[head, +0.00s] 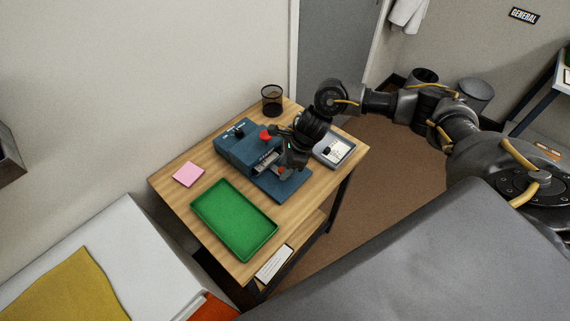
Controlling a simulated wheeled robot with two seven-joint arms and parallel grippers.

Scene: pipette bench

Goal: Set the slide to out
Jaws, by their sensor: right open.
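A blue device (238,153) stands on the wooden table, with a red knob (265,135) on top and a flat blue base plate (268,187) in front. A pale, light part with dark marks (266,166) shows at its front, beside my gripper; I cannot tell for sure whether this is the slide or how it is set. My right gripper (286,168) is open, pointing down over the front right of the device and hiding part of it. Whether it touches the device cannot be told. My left gripper is not in view.
A green tray (234,253) lies in front of the device, and a pink note pad (188,174) to its left. A black mesh cup (272,96) stands behind. Bare wood shows around the green tray.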

